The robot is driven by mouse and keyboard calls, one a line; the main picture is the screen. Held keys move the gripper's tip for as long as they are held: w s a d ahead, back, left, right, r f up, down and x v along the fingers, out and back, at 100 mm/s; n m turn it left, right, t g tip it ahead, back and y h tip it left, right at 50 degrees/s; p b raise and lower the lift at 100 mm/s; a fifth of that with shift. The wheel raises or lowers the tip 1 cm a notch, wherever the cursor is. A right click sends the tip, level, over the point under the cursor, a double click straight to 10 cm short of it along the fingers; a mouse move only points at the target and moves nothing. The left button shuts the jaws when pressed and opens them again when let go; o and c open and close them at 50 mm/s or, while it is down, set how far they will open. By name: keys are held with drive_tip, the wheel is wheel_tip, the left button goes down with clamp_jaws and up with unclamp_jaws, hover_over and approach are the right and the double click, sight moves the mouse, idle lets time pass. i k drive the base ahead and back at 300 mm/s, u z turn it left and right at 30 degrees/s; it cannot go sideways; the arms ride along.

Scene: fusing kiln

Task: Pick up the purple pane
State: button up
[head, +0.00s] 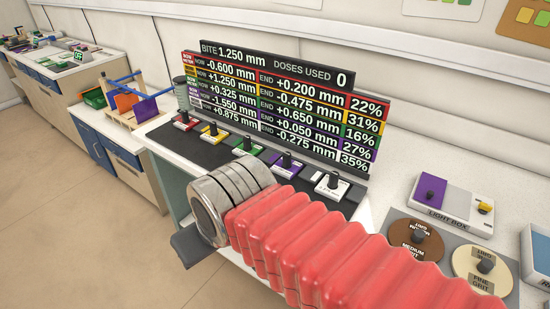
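A purple pane (146,110) stands upright, slightly tilted, in a wooden rack with blue rails (122,122) at the left, beside an orange pane. Another purple piece with a black knob (248,162) sits in the row on the dark mat. My arm's red bellows and metal rings fill the lower middle. A dark part of my gripper (192,246) shows beyond the rings, in front of the bench and well away from the rack. Its fingertips are hidden.
A readout board (270,95) stands behind several knobbed coloured pieces on the dark mat (200,147). Grit discs (416,237) lie at the right. A green tray (95,98) is near the rack. The floor (75,210) at the left is clear.

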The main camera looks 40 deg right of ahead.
sight(286, 167)
drive_tip(key=i, duration=1.35)
drive_tip(key=z, duration=1.4)
